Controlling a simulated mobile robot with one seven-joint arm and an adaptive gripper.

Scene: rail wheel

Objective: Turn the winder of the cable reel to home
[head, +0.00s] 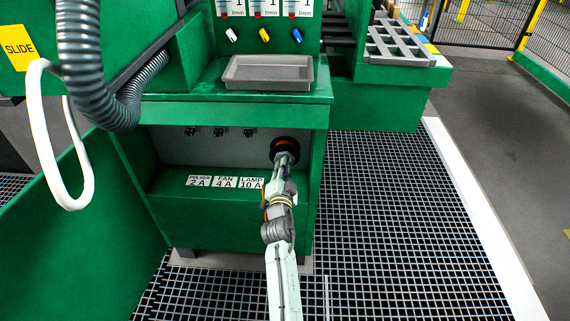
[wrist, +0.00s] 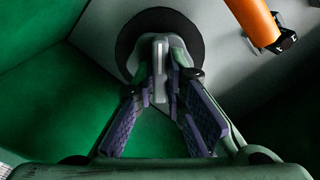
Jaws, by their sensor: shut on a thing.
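The cable reel (head: 287,143) is a dark round disc on the grey back wall of the recess under the green bench. In the wrist view it is a black disc (wrist: 131,30) straight ahead of my gripper. The winder (wrist: 160,80) is a pale grey bar standing in front of the disc. My gripper (wrist: 162,72) is shut on this bar, one finger on each side. In the head view my gripper (head: 286,160) reaches the reel and covers its lower part. No home mark can be made out in either view.
An orange cylinder with a black end (wrist: 254,20) is close to the right of the reel. Small black switches (head: 219,132) are on the wall left of it, above the labels (head: 224,182). A grey tray (head: 268,72) is on the bench above. Open grating (head: 400,220) lies right.

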